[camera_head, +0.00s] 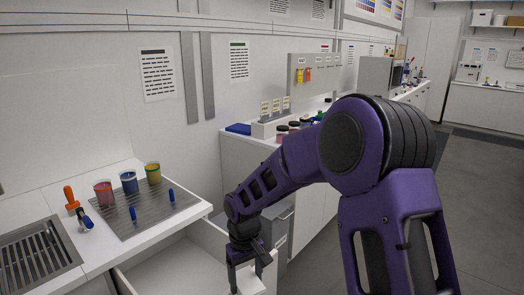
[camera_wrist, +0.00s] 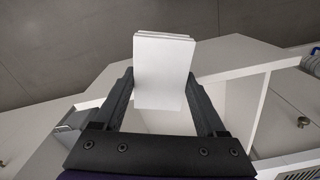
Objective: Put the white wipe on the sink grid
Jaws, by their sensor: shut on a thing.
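My gripper (camera_head: 248,276) hangs low in front of the counter, by the open drawer (camera_head: 160,268). In the wrist view my gripper (camera_wrist: 163,108) is shut on the white wipe (camera_wrist: 164,72), which looks like a thick, folded white stack standing up between the fingers. In the head view the wipe is hard to make out beside the fingers. The sink grid (camera_head: 38,258) is a dark slatted grate set in the white counter at the lower left. Nothing lies on its visible part, and my gripper is well to the right of it.
A grey ribbed tray (camera_head: 150,216) on the counter holds red, blue and yellow jars (camera_head: 129,182) and blue-handled tools. An orange-handled tool (camera_head: 72,200) lies between tray and grid. A blue pad (camera_head: 238,129) and more jars stand on the back counter.

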